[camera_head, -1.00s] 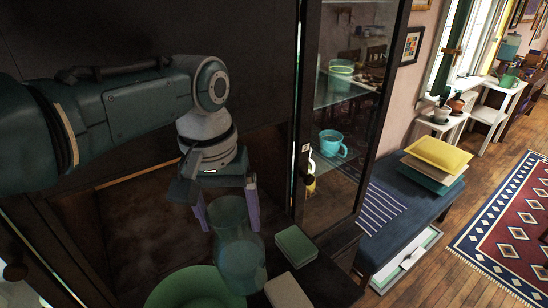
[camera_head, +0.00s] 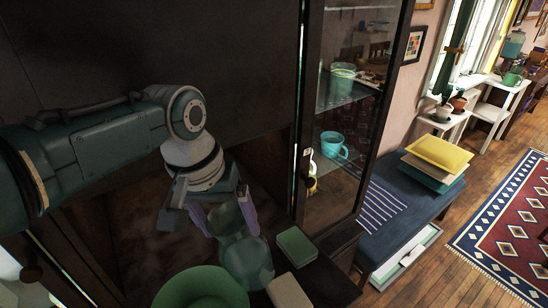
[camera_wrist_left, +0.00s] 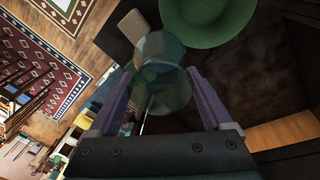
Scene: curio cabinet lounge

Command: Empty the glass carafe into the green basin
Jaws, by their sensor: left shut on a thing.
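The clear, bluish glass carafe (camera_head: 248,266) shows beside the green basin (camera_head: 176,286), to its right in the head view. My left gripper (camera_head: 224,212) is shut on the carafe's upper part, one purple finger on each side. The carafe slants slightly, top to the left, in the head view. I cannot tell what it holds or whether its base touches the surface. The left wrist view shows the carafe (camera_wrist_left: 168,92) between the fingers (camera_wrist_left: 160,98), with the basin (camera_wrist_left: 205,38) beyond it. The basin's near part is cut off in the head view. My right gripper is not in view.
A green book (camera_head: 296,245) and a pale block (camera_head: 288,292) lie right of the carafe on the dark surface. A glass-doored cabinet (camera_head: 346,110) with a turquoise mug (camera_head: 333,145) stands close on the right. A blue bench (camera_head: 400,215) is beyond it.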

